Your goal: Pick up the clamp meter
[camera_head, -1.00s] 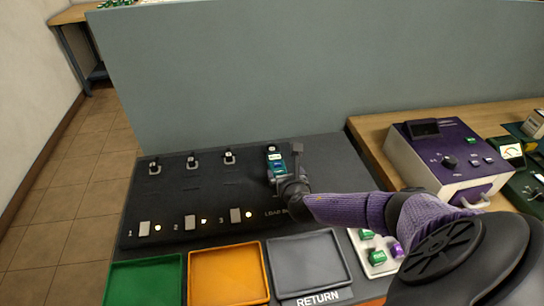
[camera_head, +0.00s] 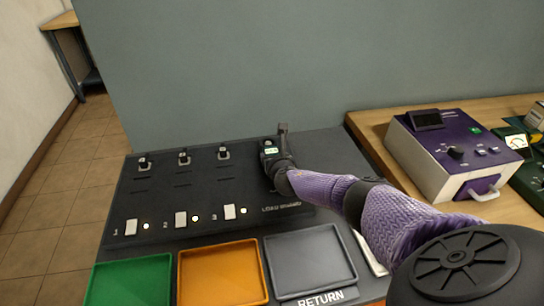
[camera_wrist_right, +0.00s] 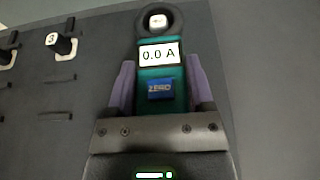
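The clamp meter (camera_wrist_right: 160,90) has a teal body, a dark ring at its top, a display reading 0.0 A and a blue ZERO button. In the head view its small display end (camera_head: 270,149) shows at the back right of the black panel, with its lower body hidden by my gripper. My right gripper (camera_wrist_right: 161,92) has its purple fingers on both sides of the meter body and looks closed on it. A white-topped post shows inside the ring in the wrist view. My left gripper is not in view.
The black panel (camera_head: 160,195) carries several posts, switches and lights. Green (camera_head: 130,283), orange (camera_head: 222,273) and grey RETURN (camera_head: 308,256) trays line its front. A purple and white device (camera_head: 455,150) stands on the wooden table to the right. A grey wall (camera_head: 280,70) rises behind.

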